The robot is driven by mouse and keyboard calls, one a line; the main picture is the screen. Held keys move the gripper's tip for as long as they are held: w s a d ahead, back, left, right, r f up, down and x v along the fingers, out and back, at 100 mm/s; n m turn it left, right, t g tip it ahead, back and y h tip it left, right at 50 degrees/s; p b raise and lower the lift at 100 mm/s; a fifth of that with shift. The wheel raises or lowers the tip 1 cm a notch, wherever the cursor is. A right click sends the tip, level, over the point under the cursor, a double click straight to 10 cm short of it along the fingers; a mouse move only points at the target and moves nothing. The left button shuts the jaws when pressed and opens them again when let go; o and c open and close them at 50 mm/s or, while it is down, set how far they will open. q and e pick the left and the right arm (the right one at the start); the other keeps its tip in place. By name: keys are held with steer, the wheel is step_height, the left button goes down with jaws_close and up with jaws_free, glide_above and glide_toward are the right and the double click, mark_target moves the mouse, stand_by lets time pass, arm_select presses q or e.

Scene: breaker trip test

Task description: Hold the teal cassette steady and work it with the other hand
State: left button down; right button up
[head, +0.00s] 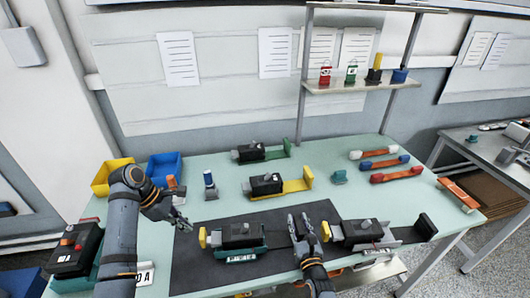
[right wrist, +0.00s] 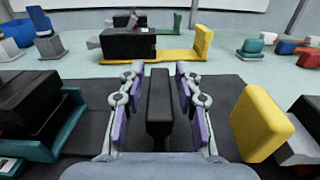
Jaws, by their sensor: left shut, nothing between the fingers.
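The teal cassette (head: 225,254) lies on the dark mat, with a black body, a yellow end block (head: 203,238) on its left and a white label on its front. Its teal side also shows at left in the right wrist view (right wrist: 66,138). My right gripper (head: 300,224) is at the cassette's right end. In the right wrist view its open fingers (right wrist: 158,100) stand either side of a black upright block (right wrist: 158,122), with gaps visible on both sides. My left gripper (head: 183,222) is shut and empty, left of the yellow block and apart from it.
A grey cassette (head: 385,243) with a yellow end (head: 325,231) sits close right of my right gripper. Yellow (head: 296,185) and green (head: 278,153) cassettes lie behind. Bins (head: 165,166) stand back left; colored handles (head: 385,163) lie back right.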

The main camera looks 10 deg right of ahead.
steer(key=shift+o, duration=0.8)
